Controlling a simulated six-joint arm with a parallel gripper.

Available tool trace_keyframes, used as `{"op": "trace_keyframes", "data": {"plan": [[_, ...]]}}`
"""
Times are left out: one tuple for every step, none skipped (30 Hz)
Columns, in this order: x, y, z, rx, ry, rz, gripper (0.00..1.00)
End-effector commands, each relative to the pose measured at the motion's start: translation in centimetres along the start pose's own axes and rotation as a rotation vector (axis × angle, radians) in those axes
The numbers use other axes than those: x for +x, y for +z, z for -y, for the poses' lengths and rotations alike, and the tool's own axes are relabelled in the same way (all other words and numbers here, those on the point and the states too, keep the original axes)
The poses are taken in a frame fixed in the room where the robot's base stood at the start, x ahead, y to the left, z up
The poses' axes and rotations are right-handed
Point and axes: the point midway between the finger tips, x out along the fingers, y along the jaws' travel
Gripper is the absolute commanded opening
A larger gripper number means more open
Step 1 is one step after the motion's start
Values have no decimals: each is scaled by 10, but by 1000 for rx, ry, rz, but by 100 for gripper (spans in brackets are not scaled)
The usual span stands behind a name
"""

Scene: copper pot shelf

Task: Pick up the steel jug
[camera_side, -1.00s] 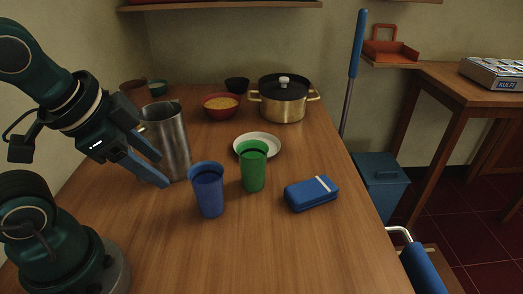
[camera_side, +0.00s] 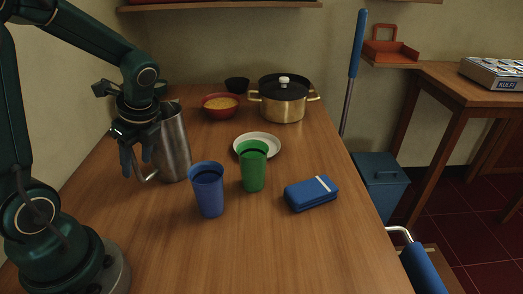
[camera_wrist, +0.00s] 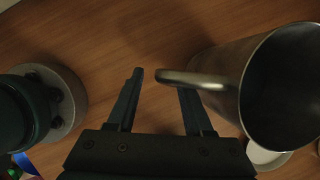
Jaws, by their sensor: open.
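The steel jug (camera_side: 175,150) stands upright on the left side of the table, its handle turned toward the lower left. In the wrist view, the jug (camera_wrist: 229,62) fills the right, its dark mouth facing the camera. My gripper (camera_side: 136,165) points down beside the jug at the handle, and its blue-grey fingers are apart. In the wrist view, the handle reaches across the right fingertip into the gap between the fingers of my gripper (camera_wrist: 160,86). The handle is not clamped. My wrist hides part of the jug's upper left side in the side view.
A blue cup (camera_side: 207,190) and a green cup (camera_side: 253,172) stand right of the jug. The table front is clear.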

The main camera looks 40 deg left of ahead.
Motion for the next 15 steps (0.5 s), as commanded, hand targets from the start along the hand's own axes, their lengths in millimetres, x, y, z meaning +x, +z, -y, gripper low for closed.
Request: {"op": "trace_keyframes", "data": {"plan": [[8,0,-2,1,7,-1,51],[12,0,-2,1,6,-1,51],[16,0,-1,0,6,0,51],[20,0,-1,0,5,0,51],[23,0,-1,0,5,1,51],[26,0,-1,0,4,0,51],[28,0,-1,0,4,-1,51],[30,0,-1,0,2,-1,51],[31,0,-1,0,1,-1,51],[32,0,-1,0,1,-1,51],[32,0,-1,0,0,-1,51],[33,0,0,0,0,-1,51],[33,0,0,-1,-1,-1,51],[33,0,0,-1,-1,-1,51],[32,0,0,-1,-1,-1,51]]}}
